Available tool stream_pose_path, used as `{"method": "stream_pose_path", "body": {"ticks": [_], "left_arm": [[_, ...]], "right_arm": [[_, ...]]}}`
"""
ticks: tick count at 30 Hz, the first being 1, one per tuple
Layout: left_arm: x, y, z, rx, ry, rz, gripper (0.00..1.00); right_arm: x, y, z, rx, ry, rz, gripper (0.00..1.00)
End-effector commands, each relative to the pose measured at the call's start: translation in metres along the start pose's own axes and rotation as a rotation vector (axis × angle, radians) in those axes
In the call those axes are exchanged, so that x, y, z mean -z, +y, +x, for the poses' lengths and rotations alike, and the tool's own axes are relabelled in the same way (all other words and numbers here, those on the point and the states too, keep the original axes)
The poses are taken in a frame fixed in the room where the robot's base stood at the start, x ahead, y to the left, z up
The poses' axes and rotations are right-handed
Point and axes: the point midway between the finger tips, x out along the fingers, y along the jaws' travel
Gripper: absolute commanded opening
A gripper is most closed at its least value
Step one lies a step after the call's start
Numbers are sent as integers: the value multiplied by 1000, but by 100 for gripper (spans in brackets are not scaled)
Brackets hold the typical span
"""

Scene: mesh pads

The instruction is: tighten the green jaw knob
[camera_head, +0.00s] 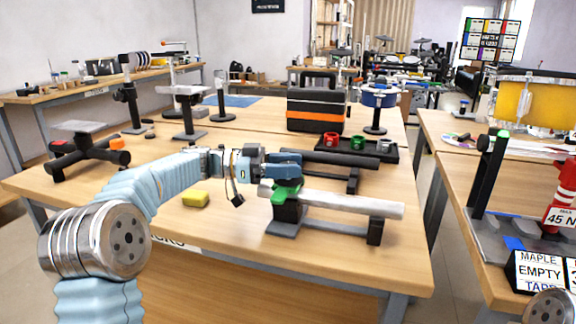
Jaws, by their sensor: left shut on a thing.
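The green jaw knob (280,196) sits on top of a dark clamp block at the left end of a stand on the wooden table. A pale grey cylinder (345,203) lies level in this stand, its left end by the block. My left arm reaches in from the left, and its blue-grey gripper (287,180) is at the top of the knob, shut on it. The fingers and dark parts there hide much of the knob's top. My right gripper is not in view.
A similar stand with a dark cylinder (327,157) is just behind. A dark tray (385,149) with red, green and grey pieces and an orange-and-black toolbox (317,108) stand farther back. The table's front edge is clear.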

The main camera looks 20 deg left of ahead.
Motion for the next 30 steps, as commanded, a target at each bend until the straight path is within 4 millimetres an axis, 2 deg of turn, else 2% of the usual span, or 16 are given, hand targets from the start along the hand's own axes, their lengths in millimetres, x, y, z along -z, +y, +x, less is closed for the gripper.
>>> {"method": "stream_pose_path", "body": {"ticks": [12, 27, 28, 30], "left_arm": [[0, 0, 1, -170, 1, 1, 18], [0, 1, 1, -190, -1, 0, 18], [0, 1, 1, -190, -1, 0, 49], [0, 1, 1, -190, -1, 0, 60]], "right_arm": [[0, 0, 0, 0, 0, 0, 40], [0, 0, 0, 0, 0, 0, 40], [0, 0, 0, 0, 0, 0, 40], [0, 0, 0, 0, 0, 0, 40]]}}
